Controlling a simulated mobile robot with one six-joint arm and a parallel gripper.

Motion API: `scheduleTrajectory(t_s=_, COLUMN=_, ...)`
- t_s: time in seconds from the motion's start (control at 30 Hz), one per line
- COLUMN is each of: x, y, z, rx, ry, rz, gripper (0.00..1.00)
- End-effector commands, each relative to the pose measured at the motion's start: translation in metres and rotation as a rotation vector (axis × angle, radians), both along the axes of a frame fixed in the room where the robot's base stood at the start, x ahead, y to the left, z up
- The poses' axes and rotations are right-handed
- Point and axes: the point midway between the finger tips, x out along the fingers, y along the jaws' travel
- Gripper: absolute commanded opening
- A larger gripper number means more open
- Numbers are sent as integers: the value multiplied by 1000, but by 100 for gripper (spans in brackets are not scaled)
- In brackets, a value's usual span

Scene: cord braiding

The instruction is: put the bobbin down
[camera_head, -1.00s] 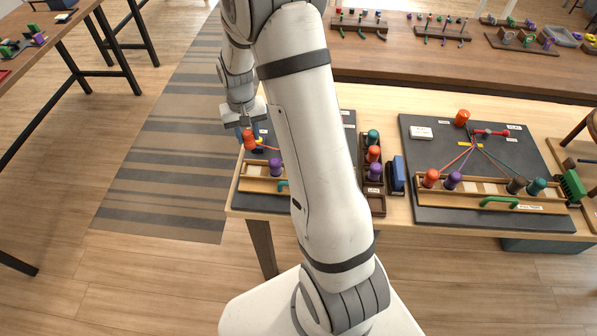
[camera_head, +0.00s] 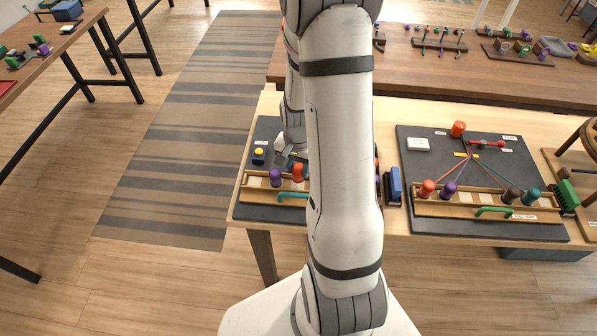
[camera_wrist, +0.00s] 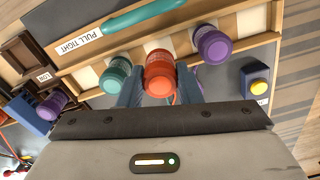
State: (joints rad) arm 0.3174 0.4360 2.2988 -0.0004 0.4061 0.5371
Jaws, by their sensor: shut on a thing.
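My gripper (camera_wrist: 160,90) is shut on an orange-red bobbin (camera_wrist: 158,72), which sits between its two blue fingers. In the head view the orange bobbin (camera_head: 298,172) is at the wooden rail (camera_head: 256,183) on the left board, just right of a purple bobbin (camera_head: 275,177). In the wrist view it is between that purple bobbin (camera_wrist: 212,45) and a teal bobbin (camera_wrist: 117,75). I cannot tell whether its base touches the rail. My arm hides the right part of the left board in the head view.
A teal handle (camera_wrist: 150,14) lies along the rail beside a "PULL TIGHT" label (camera_wrist: 80,45). A blue block with a yellow button (camera_wrist: 259,87) stands nearby. A rack (camera_wrist: 20,55) holds another purple bobbin (camera_wrist: 50,105). A second board (camera_head: 430,225) with bobbins lies to the right.

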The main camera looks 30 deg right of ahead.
Motion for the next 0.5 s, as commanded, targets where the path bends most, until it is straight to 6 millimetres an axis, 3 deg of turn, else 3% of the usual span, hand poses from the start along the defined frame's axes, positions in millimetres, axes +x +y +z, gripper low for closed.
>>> scheduleTrajectory(t_s=0.2, x=0, y=0, z=-24, rx=1, ry=2, rz=0, gripper=8)
scheduleTrajectory(t_s=0.5, x=0, y=0, z=-26, rx=0, ry=0, rz=0, gripper=8)
